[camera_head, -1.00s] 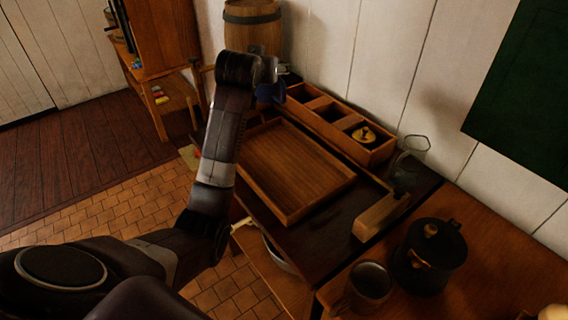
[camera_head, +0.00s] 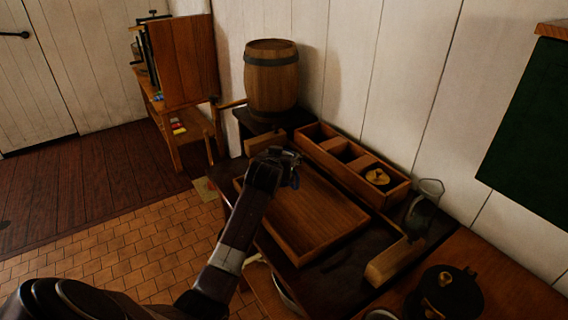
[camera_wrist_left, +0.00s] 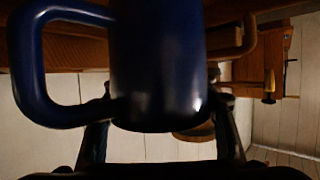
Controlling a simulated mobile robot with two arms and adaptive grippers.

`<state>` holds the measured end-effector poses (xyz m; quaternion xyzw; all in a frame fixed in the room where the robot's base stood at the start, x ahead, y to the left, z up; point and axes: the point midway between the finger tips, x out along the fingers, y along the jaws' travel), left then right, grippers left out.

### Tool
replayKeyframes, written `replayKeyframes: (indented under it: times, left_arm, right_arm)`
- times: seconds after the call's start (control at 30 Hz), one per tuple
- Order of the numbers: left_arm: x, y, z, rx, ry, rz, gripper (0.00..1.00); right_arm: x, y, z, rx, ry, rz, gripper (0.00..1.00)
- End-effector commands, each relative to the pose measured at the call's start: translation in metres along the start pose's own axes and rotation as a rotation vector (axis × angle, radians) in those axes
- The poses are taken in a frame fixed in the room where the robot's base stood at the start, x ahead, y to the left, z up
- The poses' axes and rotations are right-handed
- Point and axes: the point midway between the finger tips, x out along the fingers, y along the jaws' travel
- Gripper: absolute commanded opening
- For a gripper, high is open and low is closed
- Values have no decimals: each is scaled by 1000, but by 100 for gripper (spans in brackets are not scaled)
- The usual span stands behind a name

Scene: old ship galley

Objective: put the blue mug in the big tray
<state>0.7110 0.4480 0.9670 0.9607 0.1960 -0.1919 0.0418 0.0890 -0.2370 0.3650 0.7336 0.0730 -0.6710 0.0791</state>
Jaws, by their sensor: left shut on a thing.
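The blue mug (camera_wrist_left: 160,70) fills the upper middle of the left wrist view, with its handle to the left. My left gripper (camera_head: 284,163) is shut on it, one finger on each side. In the head view, only a small part of the mug (camera_head: 295,181) shows past the gripper. The big tray (camera_head: 345,235) is a shallow wooden tray on the dark counter. The gripper and mug appear over its far left part; the height of the mug above the tray floor is hard to tell. My right gripper is not in view.
A divided wooden box (camera_head: 398,191) with a round, yellowish-topped thing stands behind the tray. A barrel (camera_head: 271,82) is at the back left. A glass jug (camera_head: 424,205), a wooden block (camera_head: 394,260) and a dark pot (camera_head: 446,294) are to the right. The tray floor looks bare.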

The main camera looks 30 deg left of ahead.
Motion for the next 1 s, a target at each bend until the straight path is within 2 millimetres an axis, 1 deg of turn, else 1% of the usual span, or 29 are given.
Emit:
replayKeyframes:
  times: [0.03,0.1,0.2,0.57,0.6,0.8,0.83,1.0]
  left_arm:
    - [3,0,10,0,-5,0,15]
    - [8,0,20,-1,-4,0,15]
    - [11,0,27,-1,-1,0,15]
    - [13,0,31,-1,0,1,15]
    - [13,0,31,0,-2,0,49]
    - [13,0,31,0,-2,0,71]
    - [13,0,31,0,-2,0,72]
    - [13,0,31,0,-2,0,72]
  right_arm:
    - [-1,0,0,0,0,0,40]
    - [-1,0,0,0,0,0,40]
    - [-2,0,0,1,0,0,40]
    - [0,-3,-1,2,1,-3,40]
    - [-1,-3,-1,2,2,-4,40]
    - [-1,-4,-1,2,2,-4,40]
    - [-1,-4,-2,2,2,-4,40]
    - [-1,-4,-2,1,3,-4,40]
